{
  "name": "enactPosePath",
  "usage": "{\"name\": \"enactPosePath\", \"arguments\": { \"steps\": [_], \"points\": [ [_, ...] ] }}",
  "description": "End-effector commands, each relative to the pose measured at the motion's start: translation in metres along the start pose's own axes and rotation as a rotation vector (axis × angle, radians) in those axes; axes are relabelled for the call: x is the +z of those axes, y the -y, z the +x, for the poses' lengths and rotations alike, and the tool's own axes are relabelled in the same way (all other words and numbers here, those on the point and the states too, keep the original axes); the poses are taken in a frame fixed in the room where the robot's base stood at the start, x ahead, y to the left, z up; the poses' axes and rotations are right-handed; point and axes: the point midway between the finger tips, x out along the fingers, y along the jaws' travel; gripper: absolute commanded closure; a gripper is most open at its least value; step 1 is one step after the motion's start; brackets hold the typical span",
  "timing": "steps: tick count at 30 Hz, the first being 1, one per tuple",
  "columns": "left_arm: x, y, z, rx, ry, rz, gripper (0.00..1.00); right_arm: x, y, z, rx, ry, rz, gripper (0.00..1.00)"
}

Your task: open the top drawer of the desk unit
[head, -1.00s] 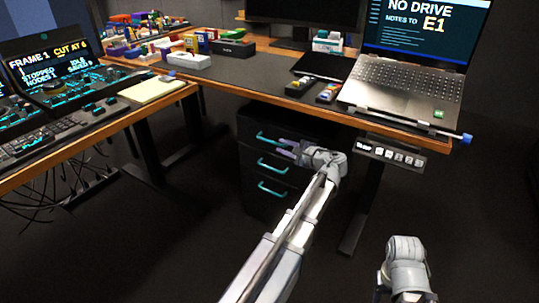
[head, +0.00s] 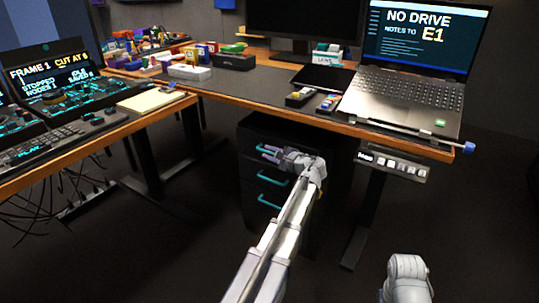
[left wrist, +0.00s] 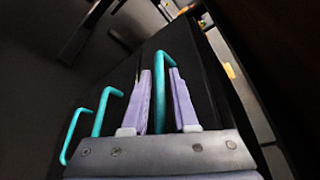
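The dark desk unit (head: 246,185) stands under the desk, with teal handles on its drawer fronts. The drawers look shut. My left gripper (head: 266,153) is at the top drawer's front, partly covering its teal handle (head: 270,148). In the left wrist view, the lilac fingers of my left gripper (left wrist: 161,88) are apart, one on each side of the top handle (left wrist: 166,56). Narrow gaps show between fingers and handle. The lower handles (left wrist: 104,110) are off to the left there. My right gripper is out of view; only a right arm part shows at bottom right.
The desk edge (head: 290,107) overhangs the unit. A laptop (head: 405,95) and small boxes sit on the desk. A labelled panel (head: 393,165) hangs under its right side, near a dark desk leg (head: 365,215). The floor in front of the unit is clear.

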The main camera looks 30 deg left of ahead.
Motion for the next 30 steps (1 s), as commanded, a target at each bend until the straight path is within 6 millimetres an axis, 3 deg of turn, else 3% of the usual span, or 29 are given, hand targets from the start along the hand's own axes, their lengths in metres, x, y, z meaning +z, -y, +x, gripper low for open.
{"name": "enactPosePath", "arguments": {
  "steps": [7, 15, 30],
  "points": [
    [0.0003, 0.0000, 0.0007, 0.000, 0.000, 0.000, 0.73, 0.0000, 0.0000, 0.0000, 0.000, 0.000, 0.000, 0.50],
    [0.0001, 0.0000, 0.0006, 0.000, 0.000, 0.000, 1.00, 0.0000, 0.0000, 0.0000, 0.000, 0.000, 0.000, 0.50],
    [0.0001, -0.0002, 0.0004, 0.001, 0.000, 0.000, 1.00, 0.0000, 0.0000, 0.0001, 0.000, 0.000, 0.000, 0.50]
  ]
}}
